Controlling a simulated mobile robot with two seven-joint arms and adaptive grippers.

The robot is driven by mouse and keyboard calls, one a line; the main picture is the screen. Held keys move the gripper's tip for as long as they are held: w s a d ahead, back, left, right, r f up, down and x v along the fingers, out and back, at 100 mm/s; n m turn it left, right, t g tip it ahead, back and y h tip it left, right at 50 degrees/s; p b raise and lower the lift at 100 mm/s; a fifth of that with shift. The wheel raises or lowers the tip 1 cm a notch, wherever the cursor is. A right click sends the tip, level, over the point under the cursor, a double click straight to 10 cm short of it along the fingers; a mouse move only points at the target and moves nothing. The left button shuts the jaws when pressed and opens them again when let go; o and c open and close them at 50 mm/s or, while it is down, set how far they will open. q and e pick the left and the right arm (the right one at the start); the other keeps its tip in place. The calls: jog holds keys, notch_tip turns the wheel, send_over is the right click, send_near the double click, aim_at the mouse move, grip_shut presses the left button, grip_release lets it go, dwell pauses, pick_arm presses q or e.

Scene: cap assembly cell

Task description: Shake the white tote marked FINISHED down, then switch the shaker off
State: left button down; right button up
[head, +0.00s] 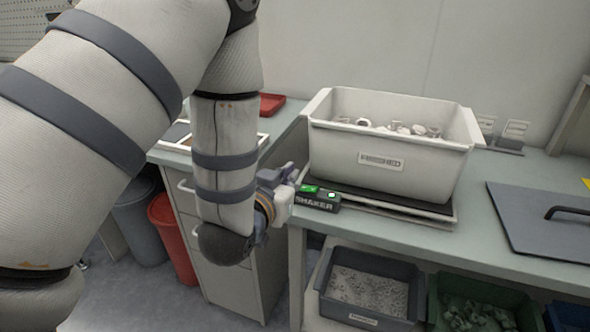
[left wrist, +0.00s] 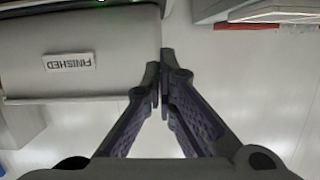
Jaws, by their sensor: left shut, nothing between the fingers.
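The white tote marked FINISHED (head: 385,164) stands upright on the shaker's dark plate (head: 430,208) and holds several pale pieces heaped below its rim. It also shows in the left wrist view (left wrist: 95,35), with its label upside down. The small black SHAKER box (head: 317,203) sits at the plate's front left corner. It has a lit green part (head: 309,188) and a bright green-white light (head: 331,195). My left gripper (head: 291,171) is shut and empty, just left of the box; its closed fingers (left wrist: 160,78) show in the left wrist view. My right gripper is out of view.
A grey lid-like panel with a black handle (head: 540,232) lies on the bench to the right. Dark bins (head: 366,317) stand on the shelf below. A red tray (head: 271,104) lies at the back left. Grey and red waste bins (head: 172,237) stand on the floor.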

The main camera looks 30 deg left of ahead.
pick_arm(q)
jog(key=v, duration=0.3)
jog(key=shift+s, duration=0.25)
jog(key=s+d+f+m+g+h, duration=0.1)
jog(key=s+d+f+g, duration=0.1)
jog(key=s+f+g, duration=0.6)
jog(key=s+d+f+g+h, duration=0.15)
jog(key=s+f, duration=0.45)
jog(key=f, duration=0.7)
jog(key=s+d+f+g, duration=0.1)
jog(key=s+f+g, duration=0.1)
jog(key=s, duration=0.5)
jog(key=s+d+f+g, duration=0.1)
jog(key=s+f+g, duration=0.1)
jog(key=s, duration=0.5)
jog(key=s+d+f+m+g+h, duration=0.1)
jog(key=s+d+f+g, duration=0.1)
jog(key=s, duration=0.5)
jog(key=shift+s+f+g, duration=0.25)
jog(key=shift+f+g, duration=0.1)
jog(key=shift+g, duration=0.5)
jog(key=shift+w+a, duration=0.1)
dwell(1.3)
